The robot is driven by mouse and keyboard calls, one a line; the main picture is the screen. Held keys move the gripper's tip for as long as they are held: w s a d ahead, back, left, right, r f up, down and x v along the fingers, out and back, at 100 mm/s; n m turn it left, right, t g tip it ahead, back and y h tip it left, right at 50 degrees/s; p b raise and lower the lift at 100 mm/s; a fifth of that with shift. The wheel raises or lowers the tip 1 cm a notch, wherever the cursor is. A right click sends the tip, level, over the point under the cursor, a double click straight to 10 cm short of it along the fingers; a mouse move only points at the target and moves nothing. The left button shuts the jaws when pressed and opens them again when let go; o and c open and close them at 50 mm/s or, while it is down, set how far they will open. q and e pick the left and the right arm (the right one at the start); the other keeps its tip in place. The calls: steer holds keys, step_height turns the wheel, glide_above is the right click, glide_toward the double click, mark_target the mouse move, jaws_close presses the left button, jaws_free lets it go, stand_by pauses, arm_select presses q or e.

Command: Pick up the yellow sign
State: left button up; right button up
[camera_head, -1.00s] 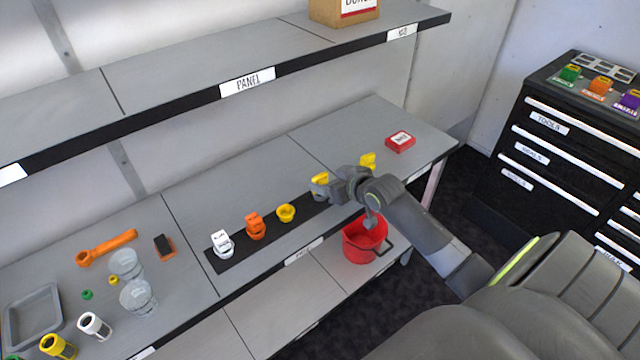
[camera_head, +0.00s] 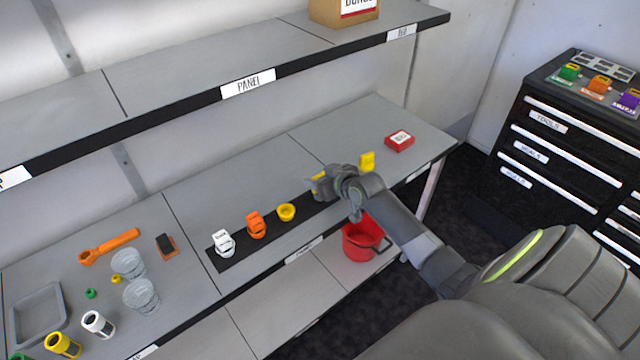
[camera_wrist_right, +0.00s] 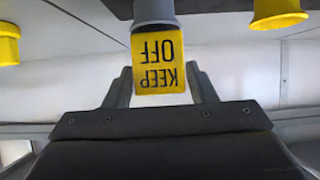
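The yellow sign (camera_wrist_right: 158,62) reads KEEP OFF, upside down in the right wrist view, with a grey holder (camera_wrist_right: 154,10) at its top edge in that view. In the head view a sliver of the sign (camera_head: 319,174) shows, mostly hidden by my right gripper (camera_head: 318,186). The fingers of my right gripper (camera_wrist_right: 160,72) are apart, one on each side of the sign, with a narrow gap at the tips. Whether they touch it lower down I cannot tell. My left gripper is not in view.
On the black strip (camera_head: 231,259) stand a white piece (camera_head: 223,243), an orange piece (camera_head: 256,225) and a yellow cup (camera_head: 286,211). Another yellow piece (camera_head: 367,161) and a red box (camera_head: 399,140) are to the right. A red bucket (camera_head: 360,240) is below. The shelf (camera_head: 190,95) overhangs behind.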

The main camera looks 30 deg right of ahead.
mark_target(320, 175)
steer(key=c, duration=0.6)
step_height(320, 175, up, 9)
steer(key=shift+b, duration=0.6)
step_height(320, 175, up, 6)
steer(key=p, duration=0.5)
